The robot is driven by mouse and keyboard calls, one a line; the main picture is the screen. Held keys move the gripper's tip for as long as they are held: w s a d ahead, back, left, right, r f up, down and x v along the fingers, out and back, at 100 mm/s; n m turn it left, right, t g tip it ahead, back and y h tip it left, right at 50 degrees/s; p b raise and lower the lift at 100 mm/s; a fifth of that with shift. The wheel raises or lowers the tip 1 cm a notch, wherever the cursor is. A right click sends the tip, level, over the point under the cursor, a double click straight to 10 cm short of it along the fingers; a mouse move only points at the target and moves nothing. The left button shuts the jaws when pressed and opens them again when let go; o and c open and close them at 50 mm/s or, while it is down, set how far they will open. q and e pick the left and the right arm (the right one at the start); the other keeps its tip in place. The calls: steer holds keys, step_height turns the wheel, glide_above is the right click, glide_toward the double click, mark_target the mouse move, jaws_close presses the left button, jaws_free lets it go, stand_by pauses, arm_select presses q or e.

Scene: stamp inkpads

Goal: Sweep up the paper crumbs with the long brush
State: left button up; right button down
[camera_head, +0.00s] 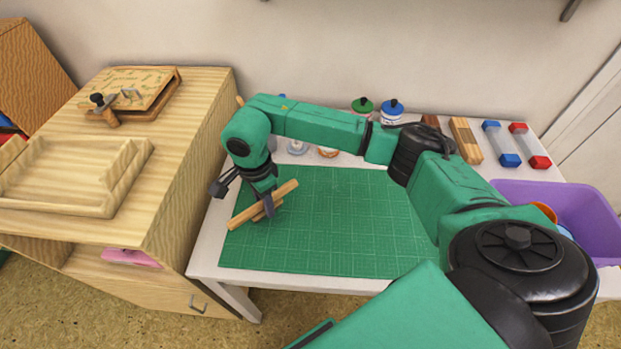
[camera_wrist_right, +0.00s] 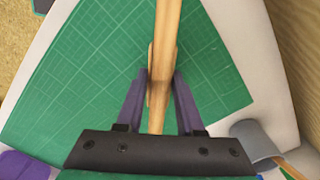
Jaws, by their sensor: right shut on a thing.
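My right gripper (camera_head: 265,212) is low over the left part of the green cutting mat (camera_head: 340,225). It is shut on a wooden piece (camera_head: 243,217), which looks like the long brush's handle and lies slantwise across the fingers. In the right wrist view the long handle (camera_wrist_right: 167,35) runs from the top edge down between the fingers (camera_wrist_right: 160,100). Its bristles are not visible, and I cannot tell whether it touches the mat. No paper crumbs can be made out. My left gripper is not in view.
A wooden cabinet (camera_head: 190,130) stands left of the white table, with a tray (camera_head: 60,205) on top. Jars (camera_head: 392,108) and stamps (camera_head: 465,140) line the table's back. A purple bin (camera_head: 590,215) is at right. A grey cup (camera_wrist_right: 255,138) shows in the wrist view.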

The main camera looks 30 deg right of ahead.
step_height(320, 180, up, 2)
steer(key=shift+s+d+r+p, duration=0.1)
steer(key=shift+d+p, duration=0.05)
steer(key=shift+p, duration=0.25)
steer(key=shift+r+p, duration=0.45)
steer(key=shift+r, duration=0.25)
steer(key=shift+r+p, duration=0.45)
steer(key=shift+r, duration=0.55)
